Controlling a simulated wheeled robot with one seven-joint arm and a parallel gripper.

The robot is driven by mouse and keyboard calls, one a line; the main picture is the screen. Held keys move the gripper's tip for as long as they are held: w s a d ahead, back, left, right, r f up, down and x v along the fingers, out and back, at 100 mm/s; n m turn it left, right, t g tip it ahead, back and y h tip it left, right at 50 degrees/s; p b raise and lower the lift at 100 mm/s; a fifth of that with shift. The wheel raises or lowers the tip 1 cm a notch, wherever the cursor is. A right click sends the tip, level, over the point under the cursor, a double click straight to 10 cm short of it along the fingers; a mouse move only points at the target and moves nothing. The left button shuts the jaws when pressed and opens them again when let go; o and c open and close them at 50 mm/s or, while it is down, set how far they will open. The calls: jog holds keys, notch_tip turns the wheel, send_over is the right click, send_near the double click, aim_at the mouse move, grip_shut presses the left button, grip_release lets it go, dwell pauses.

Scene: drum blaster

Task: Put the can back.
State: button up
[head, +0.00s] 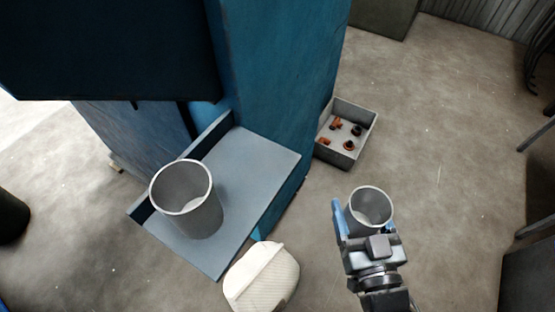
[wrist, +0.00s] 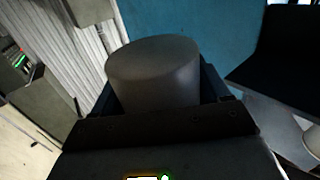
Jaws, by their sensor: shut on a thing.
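A grey, open-topped can (head: 371,204) is between the fingers of my gripper (head: 364,222), at the lower right of the head view. My gripper is shut on it and holds it upright or nearly so, to the right of the shelf. In the wrist view the same can (wrist: 155,72) fills the middle, between the dark fingers. A second grey can (head: 188,203) stands upright on the grey shelf (head: 265,160) of the blue machine (head: 270,75). The shelf has bare room at its right and front.
A grey open box (head: 346,156) with several orange and black parts sits on the floor beside the machine. A white rounded object (head: 261,279), perhaps part of me, is in front of the shelf. Open floor lies to the right.

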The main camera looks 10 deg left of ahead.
jog(key=s+a+r+n+g+y, duration=0.45)
jog(key=s+a+r+y, duration=0.25)
jog(key=s+a+r, duration=0.5)
jog(key=shift+n, duration=0.35)
jog(key=x, duration=0.5)
jog(key=w+d+p+x, duration=0.1)
jog(key=x, duration=0.5)
jog(key=r+x, duration=0.1)
jog(key=x, duration=0.5)
jog(key=shift+w+d+p, duration=0.15)
jog(key=shift+w+p, duration=0.2)
jog(key=shift+d, duration=0.1)
jog(key=shift+f, duration=0.1)
jog(key=shift+f, duration=0.2)
jog(key=o, duration=1.1)
jog(key=shift+o, duration=0.2)
jog(key=shift+r, duration=0.2)
